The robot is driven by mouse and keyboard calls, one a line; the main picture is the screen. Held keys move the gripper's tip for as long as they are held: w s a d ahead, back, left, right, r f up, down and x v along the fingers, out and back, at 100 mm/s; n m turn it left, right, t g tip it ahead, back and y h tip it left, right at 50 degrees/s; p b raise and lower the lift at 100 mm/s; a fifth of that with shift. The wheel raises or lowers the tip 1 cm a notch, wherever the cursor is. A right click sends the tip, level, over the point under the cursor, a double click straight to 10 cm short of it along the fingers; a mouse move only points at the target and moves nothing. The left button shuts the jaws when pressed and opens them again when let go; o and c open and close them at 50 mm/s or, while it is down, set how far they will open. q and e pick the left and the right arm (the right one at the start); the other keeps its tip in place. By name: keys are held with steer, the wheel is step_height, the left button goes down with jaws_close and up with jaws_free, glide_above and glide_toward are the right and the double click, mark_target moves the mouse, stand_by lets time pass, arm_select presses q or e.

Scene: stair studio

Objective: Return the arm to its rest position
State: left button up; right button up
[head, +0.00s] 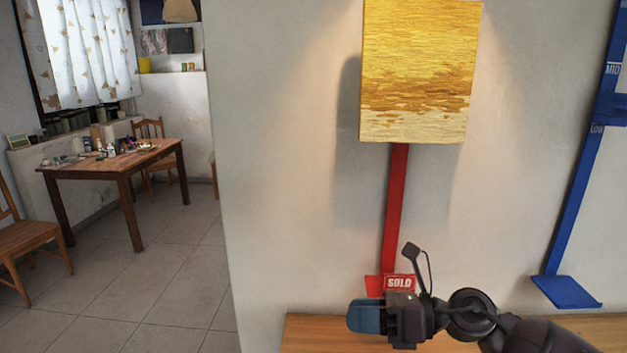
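My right arm (540,335) comes in from the lower right. Its gripper (365,316) points left, in front of the foot of the red strip and above the wooden surface. A blue-grey piece shows at its tip, and I see it side-on, so the gap between the fingers is hidden. My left arm and gripper are out of view.
A gold textured panel (418,75) is on the wall above a red strip (395,208) with a "SOLD" sign (399,283). A blue strip (580,190) stands right. A wooden surface (310,335) runs below. A cluttered table (130,165) and chairs (30,240) stand left.

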steer(key=d+m+t+h, duration=0.5)
steer(key=m+t, duration=0.3)
steer(key=m, duration=0.5)
steer(key=d+m+t+h, duration=0.5)
steer(key=m+t, duration=0.4)
steer(key=m, duration=0.5)
steer(key=s+d+f+m+g+h, duration=0.5)
steer(key=s+d+f+m+h, duration=0.25)
steer(key=f+m, duration=0.3)
steer(key=s+d+f+m+g, duration=0.1)
steer(key=s+f+m+g, duration=0.4)
steer(key=s, duration=0.5)
steer(key=s+d+f+m+g, duration=0.2)
steer(key=s+f+m+g, duration=0.3)
steer(key=s, duration=0.5)
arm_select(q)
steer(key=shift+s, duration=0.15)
arm_select(e)
steer(key=w+f+n+t, duration=0.2)
steer(key=w+f+t, duration=0.4)
steer(key=f, duration=0.4)
steer(key=shift+w+a+f+t+y, duration=0.3)
steer(key=shift+w+y, duration=0.15)
steer(key=shift+w, duration=0.45)
